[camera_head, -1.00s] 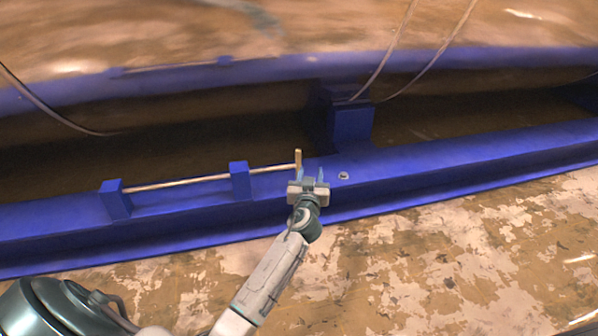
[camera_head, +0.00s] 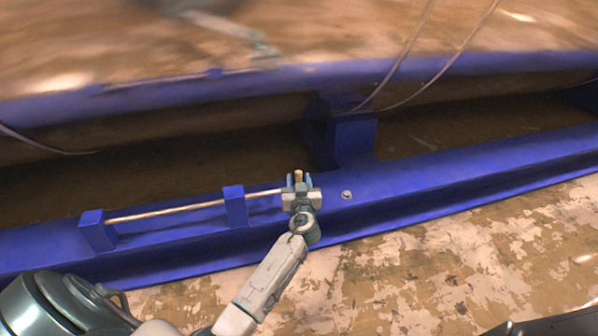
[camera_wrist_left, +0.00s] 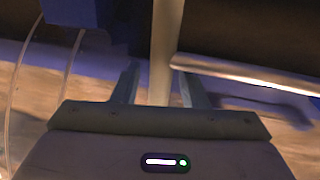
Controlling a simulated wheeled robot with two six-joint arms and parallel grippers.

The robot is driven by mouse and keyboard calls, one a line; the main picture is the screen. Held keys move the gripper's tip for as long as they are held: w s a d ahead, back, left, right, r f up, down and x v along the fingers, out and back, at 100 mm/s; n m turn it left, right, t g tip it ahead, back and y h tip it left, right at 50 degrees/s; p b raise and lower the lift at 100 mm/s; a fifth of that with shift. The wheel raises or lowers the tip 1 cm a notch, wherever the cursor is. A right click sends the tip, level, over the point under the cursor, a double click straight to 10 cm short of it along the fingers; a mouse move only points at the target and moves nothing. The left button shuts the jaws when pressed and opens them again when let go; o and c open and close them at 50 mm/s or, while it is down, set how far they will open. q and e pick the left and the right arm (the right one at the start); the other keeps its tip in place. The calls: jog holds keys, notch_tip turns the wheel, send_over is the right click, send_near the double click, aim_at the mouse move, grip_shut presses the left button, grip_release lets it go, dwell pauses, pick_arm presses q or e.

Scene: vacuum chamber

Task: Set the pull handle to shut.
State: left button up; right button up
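The pull handle is a thin metal rod (camera_head: 170,211) lying along the blue beam, with an upright tan grip (camera_head: 298,176) at its right end. Two blue blocks carry the rod. My left gripper (camera_head: 301,182) is at the grip, with a finger on each side of it. In the left wrist view the pale upright grip (camera_wrist_left: 161,60) stands between the two fingers of the left gripper (camera_wrist_left: 160,88), with a gap on each side. The rod (camera_wrist_left: 240,76) runs off to the right there.
The blue beam (camera_head: 440,186) crosses the view, with a small bolt (camera_head: 346,195) right of the gripper. A blue post (camera_head: 352,137) stands behind it. Thin cables (camera_head: 445,65) hang at the upper right. The worn, patchy floor (camera_head: 420,265) in front is clear.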

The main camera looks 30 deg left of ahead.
pick_arm(q)
jog(key=shift+w+a, duration=0.1)
jog(key=shift+c, duration=0.2)
grip_shut()
jog(key=s+a, duration=0.4)
jog(key=s, duration=0.1)
jog(key=shift+a+b, duration=0.2)
jog(key=shift+b, duration=0.15)
jog(key=shift+s, duration=0.1)
